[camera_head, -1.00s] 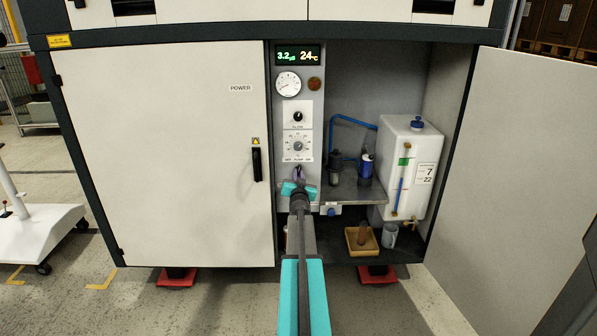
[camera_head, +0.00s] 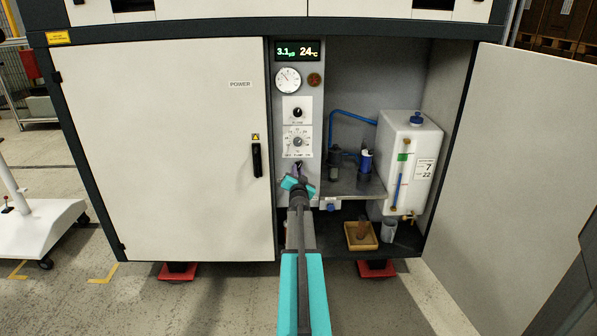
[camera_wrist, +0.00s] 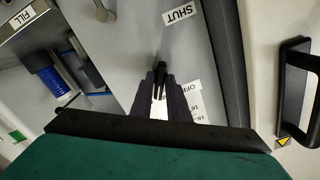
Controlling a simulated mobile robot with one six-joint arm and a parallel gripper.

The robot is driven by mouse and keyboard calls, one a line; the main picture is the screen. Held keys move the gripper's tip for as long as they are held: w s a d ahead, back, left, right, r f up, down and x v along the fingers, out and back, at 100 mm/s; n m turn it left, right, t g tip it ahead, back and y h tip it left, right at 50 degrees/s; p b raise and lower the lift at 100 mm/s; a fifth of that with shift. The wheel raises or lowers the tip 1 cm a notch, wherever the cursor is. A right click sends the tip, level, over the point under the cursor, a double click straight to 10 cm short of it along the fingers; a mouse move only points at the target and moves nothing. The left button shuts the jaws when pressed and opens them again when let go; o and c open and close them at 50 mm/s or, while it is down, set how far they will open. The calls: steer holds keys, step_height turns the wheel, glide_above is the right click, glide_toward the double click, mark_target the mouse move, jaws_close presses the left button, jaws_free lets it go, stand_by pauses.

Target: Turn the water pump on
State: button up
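In the head view the pump control panel (camera_head: 284,115) stands in the open cabinet bay. Its lower plate (camera_head: 289,142) carries a round dial and the words OFF, PUMP and ON along its bottom edge. My gripper (camera_head: 298,167) is tilted and reaches the panel just below these words. In the wrist view its dark fingertips (camera_wrist: 160,72) lie close together in front of the panel, with the OFF label (camera_wrist: 185,87) beside them. The fingers look shut. Any pump switch at their tips is hidden or too dark to make out, and contact cannot be told.
Right of the panel, a metal shelf (camera_head: 350,187) holds small dark and blue bottles. A white tank (camera_head: 408,165) stands beyond it. The open door (camera_head: 530,160) bounds the right. The closed POWER door (camera_head: 185,175) with its black handle (camera_head: 257,160) bounds the left.

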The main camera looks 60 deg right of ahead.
steer(key=shift+o, duration=1.2)
steer(key=shift+r, duration=0.1)
steer(key=shift+s, duration=0.1)
steer(key=v, duration=1.3)
steer(key=shift+s+a, duration=0.2)
steer(key=shift+a, duration=0.1)
steer(key=shift+w, duration=0.1)
